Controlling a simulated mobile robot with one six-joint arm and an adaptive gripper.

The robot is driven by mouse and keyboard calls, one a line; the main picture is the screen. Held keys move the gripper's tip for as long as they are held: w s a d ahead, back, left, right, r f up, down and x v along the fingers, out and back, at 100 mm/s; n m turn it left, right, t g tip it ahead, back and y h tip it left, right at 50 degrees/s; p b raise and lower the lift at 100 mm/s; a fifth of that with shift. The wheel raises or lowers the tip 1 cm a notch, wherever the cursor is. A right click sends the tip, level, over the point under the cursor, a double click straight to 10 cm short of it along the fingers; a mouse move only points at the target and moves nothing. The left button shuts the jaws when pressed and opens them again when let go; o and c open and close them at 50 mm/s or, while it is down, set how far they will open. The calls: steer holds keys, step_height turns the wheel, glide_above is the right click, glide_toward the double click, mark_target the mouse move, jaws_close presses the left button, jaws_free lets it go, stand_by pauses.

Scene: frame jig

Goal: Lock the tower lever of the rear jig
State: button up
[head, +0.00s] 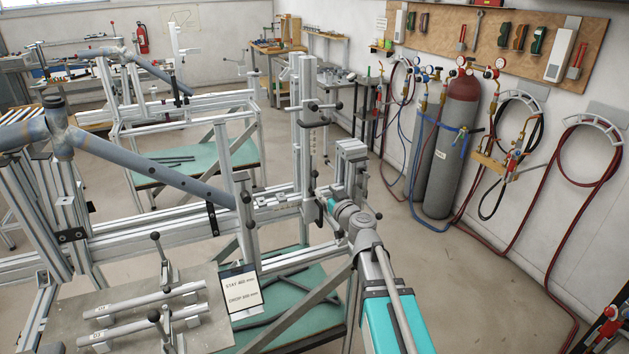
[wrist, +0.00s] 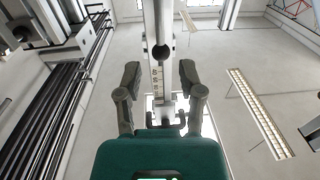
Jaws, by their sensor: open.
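The nearer jig's tower (head: 307,125) is an upright aluminium profile with dark-knobbed levers on it. One lever (head: 325,106) sticks out sideways near its upper part. My gripper (head: 322,203) is low beside the tower, below that lever. In the wrist view, my gripper (wrist: 158,80) is open and empty, its two dark pads apart. Beyond and between the pads, the tower (wrist: 158,20) rises with a scale strip and a round dark knob (wrist: 160,52). Another similar jig (head: 185,108) stands farther back at the left.
A grey tube frame (head: 140,158) lies along the nearer jig. A plate (head: 125,308) with clamped tubes and a small sign (head: 240,290) are at the front. Gas cylinders (head: 455,150) and hoses stand along the right wall.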

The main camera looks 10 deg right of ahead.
mark_target(315, 180)
steer(key=x, duration=0.7)
steer(key=shift+w+a, duration=0.1)
steer(key=shift+w, duration=0.3)
jaws_close()
